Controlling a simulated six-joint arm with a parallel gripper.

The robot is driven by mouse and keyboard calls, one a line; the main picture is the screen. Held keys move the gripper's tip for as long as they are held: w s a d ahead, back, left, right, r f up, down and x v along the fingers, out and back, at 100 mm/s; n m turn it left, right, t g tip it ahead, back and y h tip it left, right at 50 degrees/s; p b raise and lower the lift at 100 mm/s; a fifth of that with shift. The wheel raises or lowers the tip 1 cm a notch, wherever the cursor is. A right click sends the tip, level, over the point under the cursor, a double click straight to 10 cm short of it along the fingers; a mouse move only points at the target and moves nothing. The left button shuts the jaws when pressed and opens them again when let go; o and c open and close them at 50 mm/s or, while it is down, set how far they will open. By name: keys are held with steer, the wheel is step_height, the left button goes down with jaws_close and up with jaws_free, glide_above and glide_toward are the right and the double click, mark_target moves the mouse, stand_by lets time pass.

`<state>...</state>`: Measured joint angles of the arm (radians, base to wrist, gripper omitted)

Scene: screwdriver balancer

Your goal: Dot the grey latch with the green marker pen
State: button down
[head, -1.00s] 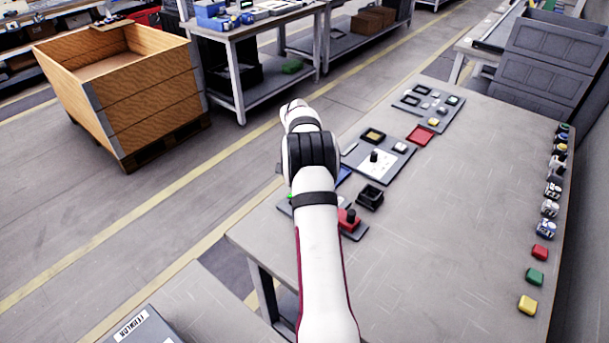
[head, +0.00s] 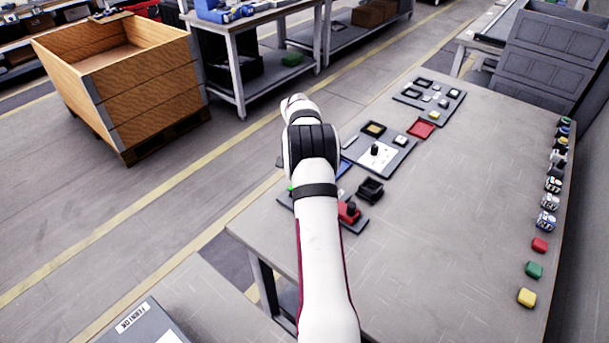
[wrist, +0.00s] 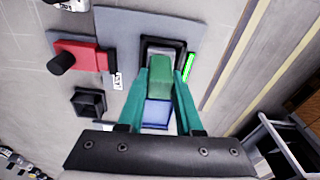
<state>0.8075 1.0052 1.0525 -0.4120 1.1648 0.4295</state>
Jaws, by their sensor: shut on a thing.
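My gripper (wrist: 161,70) has teal fingers shut on a green block-like thing (wrist: 160,77). I cannot tell whether this is the green marker pen. The green thing is over or in a black square frame (wrist: 150,45) on a grey plate (wrist: 196,30); I cannot tell if it touches. A bright green strip (wrist: 190,66) is on the plate beside the right finger. A red latch-like block (wrist: 88,58) with a black knob lies at the left, also in the head view (head: 344,214). No grey latch can be clearly picked out. In the head view my arm hides the gripper.
A black socket (head: 370,190) stands beside my arm and near the red block, also in the wrist view (wrist: 88,102). A blue tray (wrist: 157,113) shows between the fingers. Boards (head: 398,160) and a red tray (head: 421,129) lie farther back. The table's middle right is clear.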

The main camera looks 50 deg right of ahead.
steer(key=shift+f, duration=0.15)
stand_by(0.3)
steer(key=shift+r, duration=3.55)
